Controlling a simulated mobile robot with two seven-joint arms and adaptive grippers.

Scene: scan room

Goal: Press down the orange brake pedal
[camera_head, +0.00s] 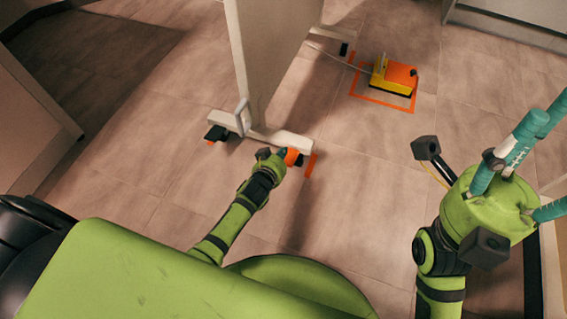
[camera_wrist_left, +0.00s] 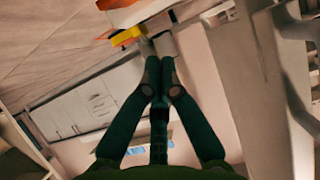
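The orange brake pedal (camera_head: 291,156) sits low on the near caster of the stand's foot in the head view. My left gripper (camera_head: 278,154) is down beside it, its tip close to the pedal's left side. I cannot tell whether they touch. In the left wrist view my left gripper (camera_wrist_left: 160,62) has its fingertips together, with nothing between them. An orange surface (camera_wrist_left: 138,12) and a yellow bar show beyond the tips there; I cannot tell which object they belong to. My right gripper (camera_head: 540,160) is raised at the right, its teal fingers spread, the tips partly cut off.
The pale upright panel (camera_head: 268,50) stands on a wheeled foot (camera_head: 278,138), with another caster (camera_head: 216,133) at its left end. A yellow and orange foot switch (camera_head: 395,75) with a cable lies inside an orange floor outline. The floor between them is clear.

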